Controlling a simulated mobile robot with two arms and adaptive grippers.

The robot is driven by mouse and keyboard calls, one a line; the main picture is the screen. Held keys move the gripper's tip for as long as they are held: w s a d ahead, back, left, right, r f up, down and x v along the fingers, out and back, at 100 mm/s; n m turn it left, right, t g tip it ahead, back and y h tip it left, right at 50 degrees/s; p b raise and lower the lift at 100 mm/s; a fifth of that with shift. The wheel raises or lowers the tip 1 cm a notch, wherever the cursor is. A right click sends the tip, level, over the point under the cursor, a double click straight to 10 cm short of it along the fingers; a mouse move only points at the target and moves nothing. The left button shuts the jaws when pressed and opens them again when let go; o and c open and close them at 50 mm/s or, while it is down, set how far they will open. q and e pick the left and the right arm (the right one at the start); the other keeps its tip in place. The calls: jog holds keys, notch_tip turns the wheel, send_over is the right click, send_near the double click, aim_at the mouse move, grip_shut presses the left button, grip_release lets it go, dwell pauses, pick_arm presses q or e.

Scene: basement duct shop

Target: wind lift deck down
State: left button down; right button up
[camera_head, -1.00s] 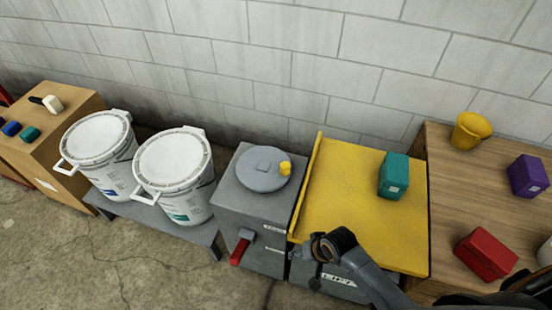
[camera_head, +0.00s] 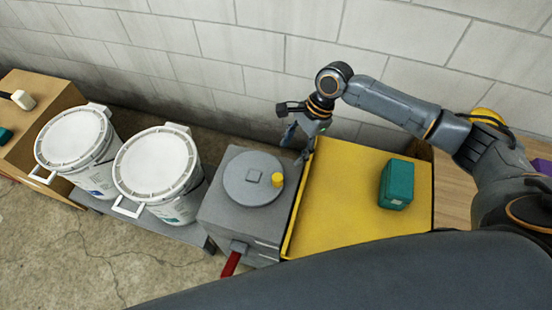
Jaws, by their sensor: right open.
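The lift deck (camera_head: 345,230) is a yellow plate with a raised left lip, and a teal box (camera_head: 397,184) rests on it. Left of it stands a grey box (camera_head: 222,215) with a round grey crank wheel (camera_head: 245,190) on top. A yellow knob (camera_head: 277,180) sits at the wheel's right edge. A red-handled lever (camera_head: 231,263) is on the box's front. My right gripper (camera_head: 296,142) is open and empty, above and behind the wheel, near the deck's back left corner. It is apart from the knob. My left gripper is not in view.
Two white lidded buckets (camera_head: 72,138) (camera_head: 156,163) stand on a low grey bench to the left. A wooden cabinet (camera_head: 50,95) is at far left. A block wall (camera_head: 180,50) is close behind. A yellow bucket (camera_head: 487,116) is partly hidden by my arm at right.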

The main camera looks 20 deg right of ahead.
aim_at(278, 177)
jog(key=shift+m, duration=0.3)
jog(key=x, duration=1.1)
jog(key=shift+s+a+f, duration=0.15)
jog(key=shift+s+f, duration=0.05)
jog(key=shift+s, duration=0.05)
jog(key=shift+a+f, duration=0.2)
jog(key=shift+f, duration=0.3)
jog(key=shift+c, duration=0.8)
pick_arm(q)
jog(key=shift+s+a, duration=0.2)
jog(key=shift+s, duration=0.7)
pick_arm(e)
grip_shut()
